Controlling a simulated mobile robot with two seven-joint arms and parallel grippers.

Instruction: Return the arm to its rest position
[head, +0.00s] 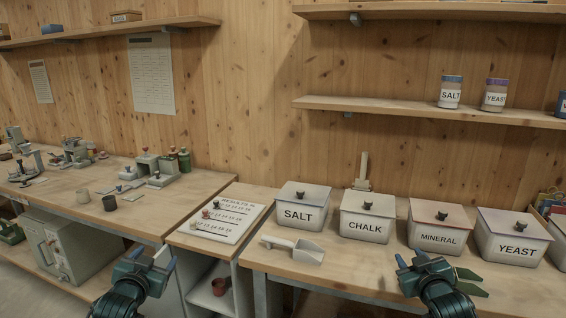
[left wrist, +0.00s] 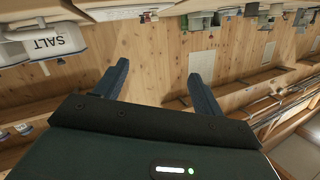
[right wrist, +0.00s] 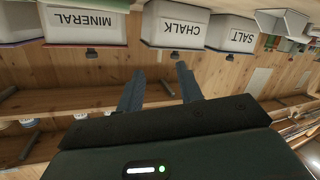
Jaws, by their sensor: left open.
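My left gripper (head: 153,261) hangs in front of the low cabinet between the two benches, at the lower left of the head view. Its two fingers stand well apart with nothing between them in the left wrist view (left wrist: 158,88). My right gripper (head: 411,260) is in front of the right bench, below the CHALK bin (head: 366,216) and MINERAL bin (head: 437,226). Its fingers are apart and empty in the right wrist view (right wrist: 160,90), with a narrower gap than the left. Neither gripper touches anything that I can see.
A SALT bin (head: 302,206) and a YEAST bin (head: 513,236) stand on the right bench (head: 345,270), with a scoop (head: 294,249) in front. A results board (head: 222,213) lies on the cabinet. The left bench holds small devices and two cups. Shelves (head: 400,106) run along the wall.

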